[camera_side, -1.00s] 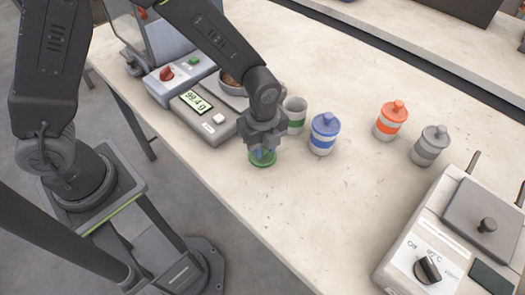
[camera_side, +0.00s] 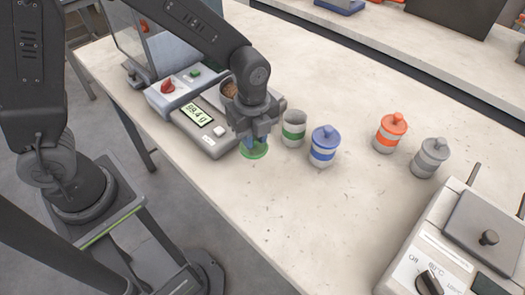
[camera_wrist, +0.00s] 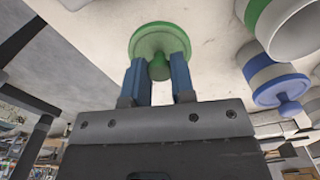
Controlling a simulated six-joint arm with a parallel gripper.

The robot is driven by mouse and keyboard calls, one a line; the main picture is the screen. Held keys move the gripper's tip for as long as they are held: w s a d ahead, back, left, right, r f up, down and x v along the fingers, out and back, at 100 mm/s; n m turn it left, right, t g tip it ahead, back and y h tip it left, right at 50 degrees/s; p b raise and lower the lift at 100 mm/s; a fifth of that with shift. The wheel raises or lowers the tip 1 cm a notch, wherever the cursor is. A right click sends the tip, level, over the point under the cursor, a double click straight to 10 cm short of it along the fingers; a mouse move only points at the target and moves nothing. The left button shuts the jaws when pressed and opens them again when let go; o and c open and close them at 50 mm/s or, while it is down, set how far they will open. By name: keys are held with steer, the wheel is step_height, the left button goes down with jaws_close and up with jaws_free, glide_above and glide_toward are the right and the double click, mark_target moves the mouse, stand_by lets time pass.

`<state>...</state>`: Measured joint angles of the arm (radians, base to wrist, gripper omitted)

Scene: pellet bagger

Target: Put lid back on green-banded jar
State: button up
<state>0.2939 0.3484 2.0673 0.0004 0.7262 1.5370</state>
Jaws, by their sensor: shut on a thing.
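The green lid (camera_side: 254,151) is held by its knob between the blue fingertips of my gripper (camera_side: 253,139) in the side view. In the wrist view, my gripper (camera_wrist: 157,75) is shut on the knob of the green lid (camera_wrist: 160,38). The lid is close above the table, left of the green-banded jar (camera_side: 293,130) and apart from it. That jar stands upright with its top open. It shows partly in the wrist view (camera_wrist: 285,20), at the upper right.
A blue-lidded jar (camera_side: 324,146) stands just right of the green-banded jar. Orange (camera_side: 390,133) and grey (camera_side: 429,158) lidded jars stand farther right. A scale (camera_side: 200,122) with a pan is at left. A sealer (camera_side: 455,245) is at front right.

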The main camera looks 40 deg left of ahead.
steer(key=a+r, duration=0.5)
steer(key=a, duration=0.3)
steer(key=w+d+r, duration=0.4)
steer(key=w+d, duration=0.6)
steer(key=w, duration=0.3)
steer(key=shift+s+a+f, duration=0.1)
steer(key=shift+s+f, duration=0.05)
steer(key=shift+f, duration=1.35)
steer(key=shift+s+a+f, duration=0.1)
steer(key=shift+f, duration=1.35)
steer(key=shift+f, duration=0.2)
steer(key=o, duration=1.5)
steer(key=shift+c, duration=0.2)
steer(key=shift+r, duration=0.1)
